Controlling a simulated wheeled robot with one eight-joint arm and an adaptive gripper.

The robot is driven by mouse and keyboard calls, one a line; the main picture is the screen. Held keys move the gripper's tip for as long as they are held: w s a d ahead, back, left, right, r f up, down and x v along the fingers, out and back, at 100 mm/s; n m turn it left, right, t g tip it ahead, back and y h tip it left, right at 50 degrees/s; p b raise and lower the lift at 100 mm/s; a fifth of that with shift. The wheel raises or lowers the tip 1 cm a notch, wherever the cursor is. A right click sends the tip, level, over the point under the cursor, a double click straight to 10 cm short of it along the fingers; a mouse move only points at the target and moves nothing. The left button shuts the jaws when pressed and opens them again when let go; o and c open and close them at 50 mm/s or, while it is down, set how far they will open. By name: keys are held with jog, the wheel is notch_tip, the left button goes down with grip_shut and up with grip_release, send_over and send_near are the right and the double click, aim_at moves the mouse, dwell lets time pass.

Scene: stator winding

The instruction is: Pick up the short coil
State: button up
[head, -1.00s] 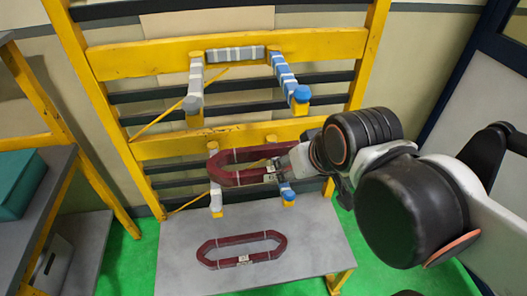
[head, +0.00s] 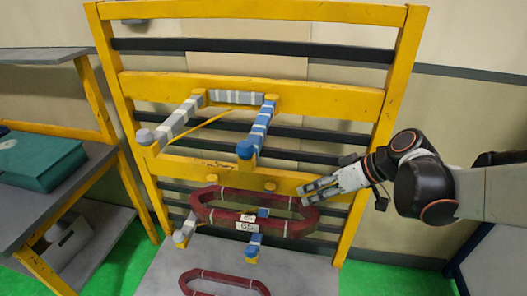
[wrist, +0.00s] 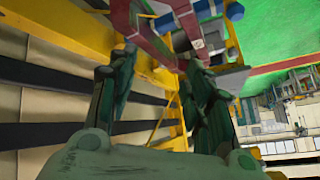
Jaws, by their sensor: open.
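Two dark red elongated coils are in the head view. One coil (head: 222,219) lies across the two lower pegs of the yellow rack and bears a white label. The other coil (head: 197,277) lies on the grey table and is cut off by the bottom edge. I cannot tell for certain which is the short one. My gripper (head: 309,193) is open at the right end of the rack coil, with its fingers close to it. In the wrist view, the green fingers of my gripper (wrist: 160,58) are spread, with a red coil (wrist: 148,38) at their tips; contact is unclear.
The yellow rack (head: 340,98) has dark horizontal bars. Its upper wrapped pegs, grey (head: 178,118) and blue (head: 262,128), stick out above the coil. The grey table (head: 300,272) stands below. A shelf with a teal box (head: 40,160) is at the left.

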jog(key=w+f+n+y, duration=0.1)
jog(key=w+f+n, duration=0.1)
jog(key=w+a+f+n+g+y, duration=0.1)
jog(key=w+n+y, duration=0.1)
jog(key=w+a+f+n+y, duration=0.1)
jog(key=w+f+n+y, duration=0.1)
jog(key=shift+w+f, duration=0.15)
jog(key=shift+f, duration=0.2)
jog(key=shift+w+f+n+g+y, duration=0.15)
jog(key=shift+f+n+g+y, duration=0.25)
jog(key=shift+f+n+y, duration=0.45)
jog(key=b, duration=0.2)
send_near(258, 194)
jog(key=a, duration=0.4)
jog(key=shift+s+f+n, duration=0.2)
jog(key=shift+f+n, duration=0.05)
jog(key=shift+w+f+b+x, duration=0.2)
jog(key=shift+b+x, duration=0.3)
jog(key=shift+x, duration=0.85)
jog(key=shift+w+f+b+x, duration=0.15)
jog(key=shift+b+x, duration=0.35)
jog(key=shift+x, duration=0.85)
jog(key=shift+d+r, duration=0.15)
jog(key=shift+d, duration=0.05)
grip_shut()
